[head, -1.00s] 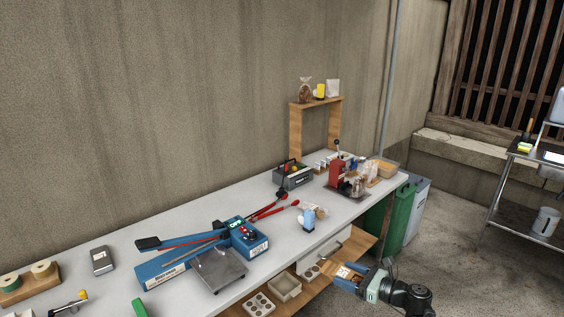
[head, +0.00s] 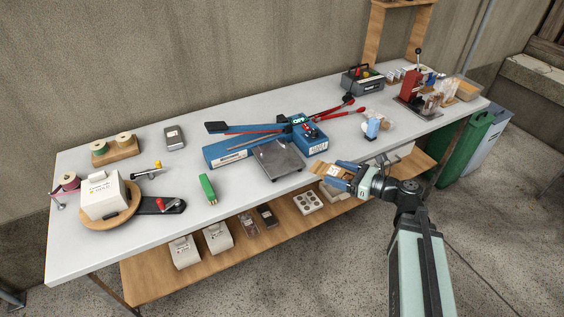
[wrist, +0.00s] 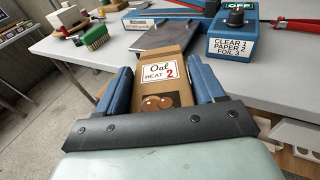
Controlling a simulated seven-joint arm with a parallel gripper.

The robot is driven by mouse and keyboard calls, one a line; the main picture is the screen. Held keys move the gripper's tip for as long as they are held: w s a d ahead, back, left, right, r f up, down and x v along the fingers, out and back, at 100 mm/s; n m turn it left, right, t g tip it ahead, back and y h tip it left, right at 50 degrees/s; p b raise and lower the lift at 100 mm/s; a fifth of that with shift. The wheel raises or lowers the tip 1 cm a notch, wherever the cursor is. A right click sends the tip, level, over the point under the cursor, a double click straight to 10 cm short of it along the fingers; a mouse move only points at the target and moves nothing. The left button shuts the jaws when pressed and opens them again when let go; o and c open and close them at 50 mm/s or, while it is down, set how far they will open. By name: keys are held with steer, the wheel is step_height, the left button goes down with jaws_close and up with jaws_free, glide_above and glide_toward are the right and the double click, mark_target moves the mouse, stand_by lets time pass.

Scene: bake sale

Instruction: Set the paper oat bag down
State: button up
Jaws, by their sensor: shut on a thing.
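The paper oat bag (wrist: 160,66) is brown, with a white label reading "Oat HEAT 2" and a picture of round cookies below it. My gripper (wrist: 160,88) is shut on it, with a blue finger on each side of the bag. In the head view the bag (head: 333,171) sticks out from my gripper (head: 345,174) toward the left, near the table's front edge. The lower end of the bag is hidden by the gripper's body in the wrist view.
The white table (head: 240,190) holds a blue sealer (head: 225,154) with an OFF display and a flat metal plate (head: 278,160) in front. A wooden shelf (head: 270,222) below holds boxes and trays. Bare tabletop lies around the green block.

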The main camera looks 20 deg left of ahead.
steer(key=s+a+r+n+g, duration=0.2)
steer(key=s+a, duration=0.2)
steer(key=a, duration=0.7)
steer(key=s+a+r+n+g, duration=0.15)
steer(key=s+a, duration=0.25)
steer(key=a, duration=0.8)
step_height(320, 180, up, 4)
steer(key=m+t+h, duration=0.4)
steer(key=m+t, duration=0.5)
steer(key=t, duration=0.2)
glide_above(281, 161)
steer(key=shift+d+f+g, duration=0.1)
steer(key=shift+f+g, duration=0.1)
steer(key=shift+g, duration=0.05)
steer(key=shift+f, duration=4.85)
steer(key=shift+f, duration=0.15)
steer(key=o, duration=0.8)
steer(key=shift+c, duration=0.2)
